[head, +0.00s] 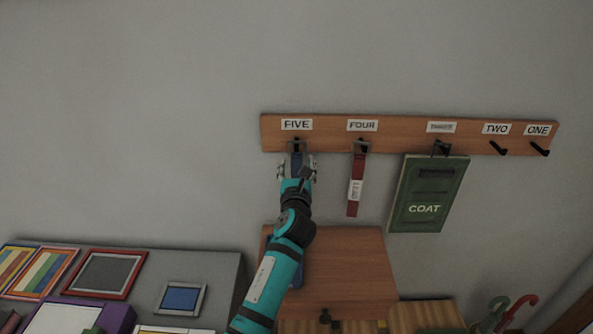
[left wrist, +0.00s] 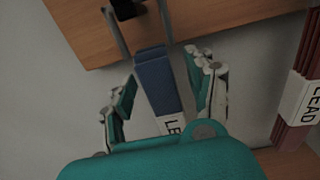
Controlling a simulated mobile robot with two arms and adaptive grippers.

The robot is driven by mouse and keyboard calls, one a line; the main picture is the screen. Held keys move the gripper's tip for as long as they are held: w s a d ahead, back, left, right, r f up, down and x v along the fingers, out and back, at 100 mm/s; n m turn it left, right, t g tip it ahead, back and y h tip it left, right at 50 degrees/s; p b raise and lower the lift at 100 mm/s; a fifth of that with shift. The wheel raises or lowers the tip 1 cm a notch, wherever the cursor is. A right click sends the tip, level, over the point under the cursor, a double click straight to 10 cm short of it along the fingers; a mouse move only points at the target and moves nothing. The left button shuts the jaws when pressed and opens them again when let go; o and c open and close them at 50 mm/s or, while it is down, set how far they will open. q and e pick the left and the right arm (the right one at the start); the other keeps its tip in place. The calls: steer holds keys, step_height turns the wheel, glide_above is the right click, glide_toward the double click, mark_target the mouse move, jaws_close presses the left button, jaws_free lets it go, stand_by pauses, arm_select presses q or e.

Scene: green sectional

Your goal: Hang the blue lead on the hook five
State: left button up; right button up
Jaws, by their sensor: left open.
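The blue lead (head: 297,160) hangs below the label FIVE on the wooden rail. Its grey metal loop is at the black hook five (head: 297,143) and appears to be around it. In the left wrist view the blue strap (left wrist: 155,78) hangs down between my fingers, with part of its white label showing. My left gripper (head: 297,169) is open, one finger on each side of the strap, with gaps visible in the left wrist view. The lower part of the lead is hidden behind my gripper and arm. My right gripper is out of view.
A red lead (head: 353,195) hangs on hook four, close to the right. A green COAT panel (head: 428,205) hangs on the third hook. Hooks two (head: 498,148) and one (head: 540,149) are bare. A wooden cabinet (head: 345,265) stands below; the wall at left is clear.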

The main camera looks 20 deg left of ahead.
arm_select(q)
steer(key=v, duration=1.2)
steer(key=s+a+f+n+g+h, duration=0.1)
steer(key=s+a+f+n+g, duration=0.25)
steer(key=s+f+n, duration=0.45)
steer(key=s+a+f+n+g+h, duration=0.15)
steer(key=s+f+n+g, duration=0.25)
steer(key=s+f+n, duration=0.4)
steer(key=s+d+f+n+g+h, duration=0.1)
steer(key=s+f+n+g, duration=0.15)
steer(key=s+n, duration=0.55)
steer(key=s+d+f+n+g+h, duration=0.15)
steer(key=s+n+g, duration=0.25)
steer(key=s+n, duration=0.45)
step_height(320, 180, down, 27)
steer(key=s+m+g+b, duration=0.1)
steer(key=m+b, duration=0.1)
steer(key=s+a+f+g+b, duration=0.1)
steer(key=s+a+f+b, duration=0.1)
steer(key=s+f, duration=1.6)
step_height(320, 180, down, 3)
steer(key=shift+a+r, duration=0.1)
steer(key=shift+a, duration=0.75)
